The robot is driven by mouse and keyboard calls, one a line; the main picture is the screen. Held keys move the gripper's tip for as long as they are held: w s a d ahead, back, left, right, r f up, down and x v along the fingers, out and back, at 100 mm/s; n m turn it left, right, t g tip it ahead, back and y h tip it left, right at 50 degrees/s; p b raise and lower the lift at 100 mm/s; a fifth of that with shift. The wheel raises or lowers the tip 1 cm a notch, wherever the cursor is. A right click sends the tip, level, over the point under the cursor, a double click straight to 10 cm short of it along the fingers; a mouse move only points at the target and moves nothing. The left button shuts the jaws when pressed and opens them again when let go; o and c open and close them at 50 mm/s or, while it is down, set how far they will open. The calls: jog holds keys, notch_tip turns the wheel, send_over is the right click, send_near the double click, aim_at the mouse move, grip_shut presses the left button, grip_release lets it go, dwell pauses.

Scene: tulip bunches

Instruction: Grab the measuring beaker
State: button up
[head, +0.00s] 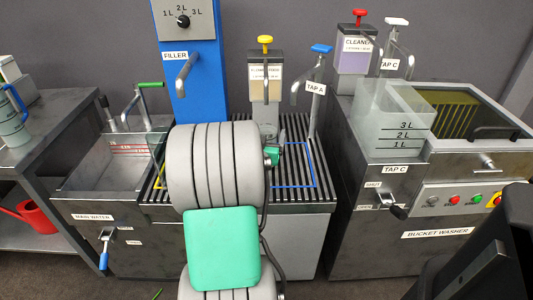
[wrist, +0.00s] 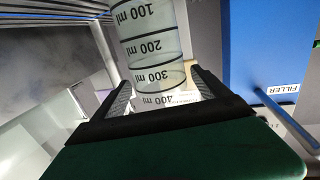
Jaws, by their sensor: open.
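The measuring beaker (wrist: 152,32) is a clear cylinder with black rings and marks from 100 ml to 400 ml. It shows in the wrist view, where its print runs down toward the gripper's palm. My gripper (wrist: 162,80) is open, with one dark finger on each side of the beaker's 300–400 ml end. I cannot tell whether either finger touches the glass.
The blue filler column (head: 190,75) stands behind my arm, beside the slatted grate (head: 300,135). Tap A (head: 318,85) rises near the grate.

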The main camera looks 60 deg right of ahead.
aim_at(268, 127)
jog(key=x, duration=0.4)
jog(key=shift+r, duration=0.1)
jog(key=shift+c, duration=0.5)
grip_shut()
